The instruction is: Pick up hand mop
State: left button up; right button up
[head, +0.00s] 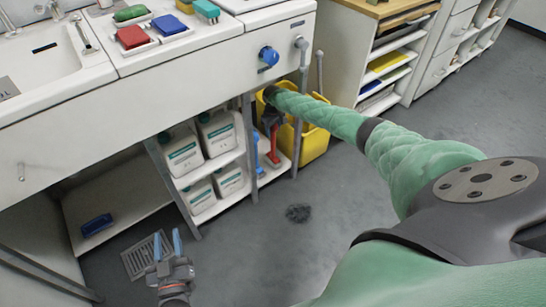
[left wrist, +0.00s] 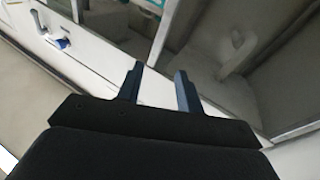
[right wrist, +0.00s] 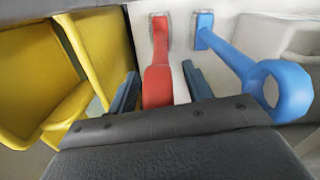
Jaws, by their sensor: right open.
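A red-handled tool (right wrist: 157,75) stands upright in the right wrist view, its handle between the fingers of my right gripper (right wrist: 160,92). The gripper is open around the handle. A blue-handled tool with a ring end (right wrist: 240,65) is just right of it. In the head view the red tool (head: 273,148) and blue tool (head: 257,150) are under the counter; my right gripper (head: 271,120) is at the red one's top. I cannot tell which is the hand mop. My left gripper (head: 167,243) is open and empty; its fingers also show in the left wrist view (left wrist: 158,85).
A yellow bucket (head: 315,143) stands right beside the red tool. White jugs (head: 182,155) fill the shelves to the left. The counter edge (head: 150,108) overhangs this area. A floor drain (head: 145,255) lies near my left gripper. The grey floor ahead is mostly clear.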

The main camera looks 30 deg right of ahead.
jog(key=shift+c, duration=0.2)
jog(key=c, duration=1)
